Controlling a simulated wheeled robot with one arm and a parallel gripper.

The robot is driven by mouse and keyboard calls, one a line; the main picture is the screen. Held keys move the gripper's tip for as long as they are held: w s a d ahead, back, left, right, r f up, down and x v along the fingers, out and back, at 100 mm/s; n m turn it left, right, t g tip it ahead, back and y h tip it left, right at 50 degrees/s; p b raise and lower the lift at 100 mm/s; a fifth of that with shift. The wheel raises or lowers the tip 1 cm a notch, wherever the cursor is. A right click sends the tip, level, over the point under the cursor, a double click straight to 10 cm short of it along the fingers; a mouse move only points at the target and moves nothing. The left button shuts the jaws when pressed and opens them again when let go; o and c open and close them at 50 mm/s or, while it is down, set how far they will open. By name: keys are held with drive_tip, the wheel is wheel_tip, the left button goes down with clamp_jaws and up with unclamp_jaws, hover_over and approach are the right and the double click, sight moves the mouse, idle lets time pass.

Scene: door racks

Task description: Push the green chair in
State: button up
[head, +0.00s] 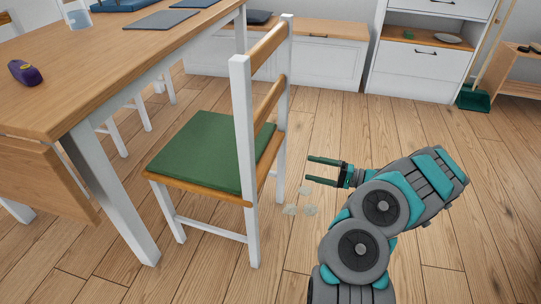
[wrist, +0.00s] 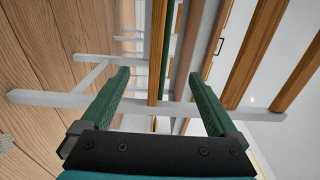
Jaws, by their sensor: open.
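The green chair (head: 208,152) is a white wooden chair with a green seat pad and orange-brown back slats. It stands upright beside the table (head: 90,75), its backrest to the right, away from the table. My gripper (head: 322,170) is open and empty to the right of the backrest, apart from it in the head view. In the wrist view my gripper (wrist: 168,92) has its two green fingers spread, with the chair's white frame (wrist: 60,98) and wooden slats (wrist: 247,65) beyond them.
A purple object (head: 25,72) lies on the table. A white table leg (head: 115,190) stands left of the chair. White cabinets (head: 325,62) and a green dustpan (head: 473,98) are at the back. Floor on the right is clear.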

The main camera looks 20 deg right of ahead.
sight(273, 161)
drive_tip(key=b+x, duration=0.4)
drive_tip(key=x, duration=1)
drive_tip(key=shift+a+f+b, duration=0.2)
drive_tip(key=shift+a+b, duration=0.05)
drive_tip(key=shift+b, duration=0.05)
drive_tip(key=shift+w+a+r, duration=0.2)
drive_tip(key=shift+w+a, duration=0.2)
drive_tip(key=shift+a, duration=0.1)
drive_tip(key=shift+c, duration=0.3)
clamp_jaws()
